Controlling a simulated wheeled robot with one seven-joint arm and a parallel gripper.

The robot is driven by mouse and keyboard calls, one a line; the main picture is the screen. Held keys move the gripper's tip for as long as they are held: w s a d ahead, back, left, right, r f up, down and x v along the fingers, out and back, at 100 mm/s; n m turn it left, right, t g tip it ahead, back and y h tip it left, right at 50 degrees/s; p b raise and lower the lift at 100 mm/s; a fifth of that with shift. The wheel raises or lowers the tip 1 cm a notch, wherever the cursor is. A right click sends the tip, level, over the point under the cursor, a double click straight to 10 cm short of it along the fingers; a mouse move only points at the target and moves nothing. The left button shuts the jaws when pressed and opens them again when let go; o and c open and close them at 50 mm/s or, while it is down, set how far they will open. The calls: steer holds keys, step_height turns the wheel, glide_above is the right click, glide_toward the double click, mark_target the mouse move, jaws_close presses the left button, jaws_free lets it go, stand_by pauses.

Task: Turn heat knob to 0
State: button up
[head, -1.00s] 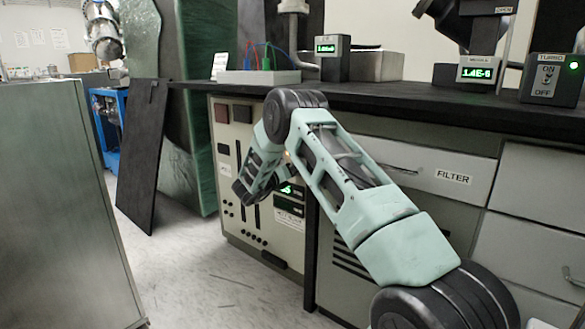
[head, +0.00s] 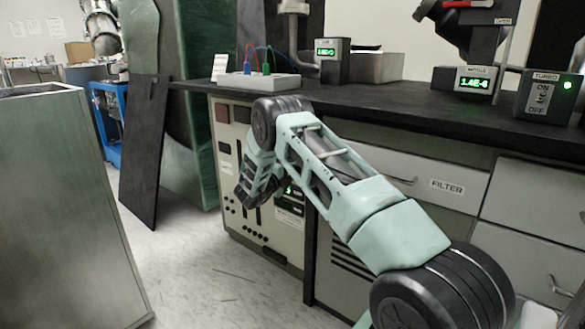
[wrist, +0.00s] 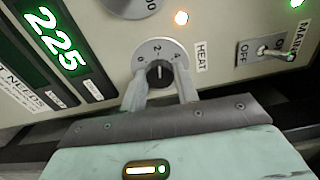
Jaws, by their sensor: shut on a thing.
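The heat knob (wrist: 159,74) is a small dark knob on a round grey dial with the numbers 2 and 4 showing, beside a HEAT label (wrist: 201,56). A pale mark on it points roughly up, near the 2. In the wrist view, my gripper (wrist: 160,84) has its two fingers shut on the knob, one on each side. In the head view, my bent arm reaches the beige control panel (head: 236,215) under the bench. The knob and fingertips are hidden there behind my arm.
In the wrist view, a green display (wrist: 55,40) reads 225, and a MAINS toggle switch (wrist: 270,53) sits right of the knob. The black bench top (head: 400,115) overhangs the panel. A metal cabinet (head: 65,200) stands at the left, with open floor (head: 200,285) between.

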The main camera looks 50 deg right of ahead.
steer(key=n+p, duration=0.5)
steer(key=n, duration=0.6)
steer(key=shift+a+f, duration=0.1)
steer(key=shift+n, duration=0.5)
steer(key=o, duration=1)
steer(key=shift+c, duration=0.2)
steer(key=s+a+p, duration=0.1)
steer(key=a+p, duration=0.2)
steer(key=a, duration=1.4)
steer(key=shift+s+a, duration=0.2)
steer(key=shift+s, duration=0.05)
